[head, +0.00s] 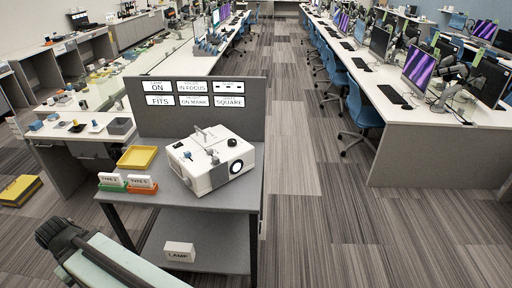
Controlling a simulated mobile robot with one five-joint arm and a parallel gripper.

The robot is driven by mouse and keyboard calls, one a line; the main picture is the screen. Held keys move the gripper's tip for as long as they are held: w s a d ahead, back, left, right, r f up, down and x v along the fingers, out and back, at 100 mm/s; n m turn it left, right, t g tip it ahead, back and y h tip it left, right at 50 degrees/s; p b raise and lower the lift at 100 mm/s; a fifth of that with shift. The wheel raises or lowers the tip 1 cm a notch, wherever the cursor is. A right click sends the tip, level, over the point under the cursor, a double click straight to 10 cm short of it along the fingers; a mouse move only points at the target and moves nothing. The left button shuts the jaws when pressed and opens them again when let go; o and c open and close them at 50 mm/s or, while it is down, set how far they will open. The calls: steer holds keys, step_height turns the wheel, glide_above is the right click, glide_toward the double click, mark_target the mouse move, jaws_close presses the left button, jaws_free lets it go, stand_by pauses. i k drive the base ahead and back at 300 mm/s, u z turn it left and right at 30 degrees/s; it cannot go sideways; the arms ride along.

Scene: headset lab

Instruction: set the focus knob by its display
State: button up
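A white box-shaped device (215,172) stands on a grey bench (220,203), with a round dark lens with a bright centre (236,167) on its front. A black knob (232,142) and a small blue part (188,155) are on its top, with metal fittings between them. I cannot tell which is the focus knob. A grey panel behind carries white signs, one reading "IN FOCUS" (195,87), others "ON", "FITS", "ON MARK" and "SQUARE"; the top right sign is too small to read. Part of my arm shows at the lower left, apart from the device. My gripper cannot be made out.
A "LAMP" box (179,252) is on the lower shelf. Blue chairs (362,110) line desks at right; the striped floor between is clear.

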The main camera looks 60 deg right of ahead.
mark_target(232, 142)
steer(key=u, duration=0.05)
steer(key=k, duration=0.45)
steer(key=z, duration=0.65)
steer(key=i, duration=1.45)
steer(key=u, duration=0.6)
